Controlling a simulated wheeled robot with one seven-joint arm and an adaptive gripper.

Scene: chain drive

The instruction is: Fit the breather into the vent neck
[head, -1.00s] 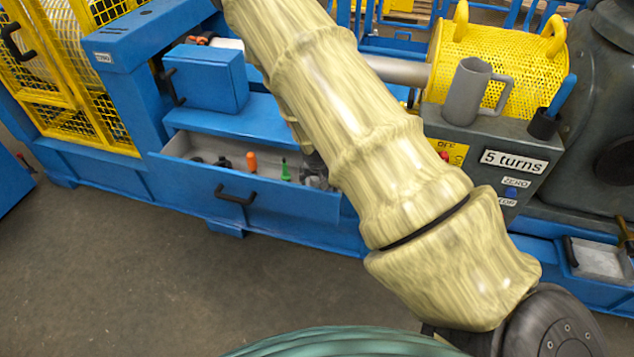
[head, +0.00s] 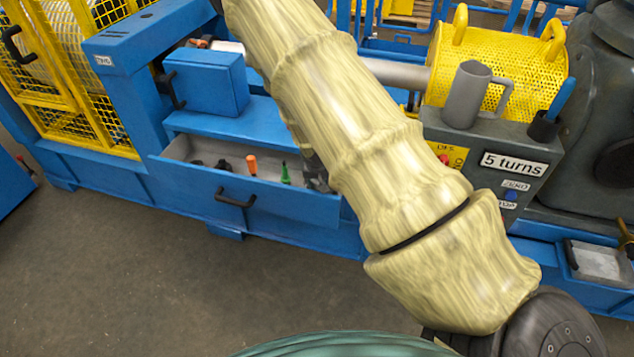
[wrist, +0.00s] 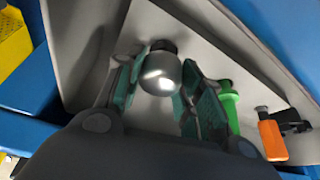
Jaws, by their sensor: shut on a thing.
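The breather, as I take it, is a silver domed piece with a dark lower end (wrist: 159,72) in the wrist view. It stands in the open grey-lined drawer (head: 205,148). My gripper (wrist: 158,78) has its teal-padded fingers on both sides of the silver piece and is shut on it. In the head view my gripper (head: 316,175) reaches into the drawer's right end, partly behind my arm, and the piece cannot be made out there. I cannot pick out the vent neck in either view.
Beside my gripper in the drawer stand a green piece (head: 285,174), an orange piece (head: 252,165) and small black parts (head: 223,164). A blue box (head: 207,80) sits above the drawer. A grey mug (head: 466,95) stands on the control box at right.

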